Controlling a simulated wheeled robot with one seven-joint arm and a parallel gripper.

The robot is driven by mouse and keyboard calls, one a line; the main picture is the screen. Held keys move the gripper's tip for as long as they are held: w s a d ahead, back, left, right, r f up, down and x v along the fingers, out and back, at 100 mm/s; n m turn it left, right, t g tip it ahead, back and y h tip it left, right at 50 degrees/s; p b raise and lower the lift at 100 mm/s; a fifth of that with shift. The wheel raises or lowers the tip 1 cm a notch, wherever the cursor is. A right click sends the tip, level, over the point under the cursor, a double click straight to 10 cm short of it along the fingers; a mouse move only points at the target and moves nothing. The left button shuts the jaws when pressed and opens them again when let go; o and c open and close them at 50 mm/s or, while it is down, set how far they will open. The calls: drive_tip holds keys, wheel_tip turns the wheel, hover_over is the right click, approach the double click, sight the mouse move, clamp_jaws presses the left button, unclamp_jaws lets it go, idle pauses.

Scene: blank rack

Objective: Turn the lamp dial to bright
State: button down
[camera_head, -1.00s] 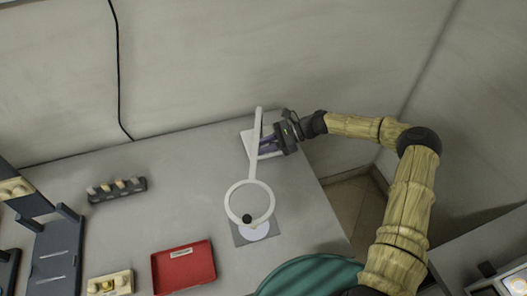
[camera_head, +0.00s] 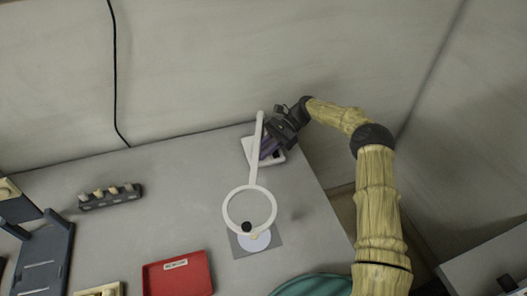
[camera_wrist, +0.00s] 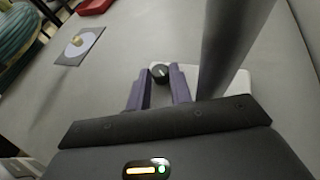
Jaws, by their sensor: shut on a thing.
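The lamp is white, with a ring head (camera_head: 227,207), a slanting post (camera_head: 257,150) and a flat base (camera_head: 279,158) near the table's back right. My gripper (camera_head: 267,151) reaches the base from the upper right. In the wrist view the black dial (camera_wrist: 159,71) with a pale pointer mark sits between the purple fingertips, and my gripper (camera_wrist: 161,80) is shut on it. The lamp post (camera_wrist: 225,45) rises close by the right finger. In the head view the dial is hidden by my gripper. I cannot read any brightness marks.
A grey card with a white disc (camera_head: 257,243) lies under the ring. A red tray (camera_head: 178,276), a dark peg rack (camera_head: 110,199) and a dark stand (camera_head: 45,255) are to the left. A green round object (camera_head: 312,286) is at the front. The middle table is clear.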

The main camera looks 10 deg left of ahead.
drive_tip(key=c, duration=1.3)
unclamp_jaws()
drive_tip(key=shift+o, duration=0.2)
drive_tip(key=shift+r+m+y+p, duration=0.2)
drive_tip(key=shift+m+y+p, duration=0.1)
drive_tip(key=shift+p, duration=0.1)
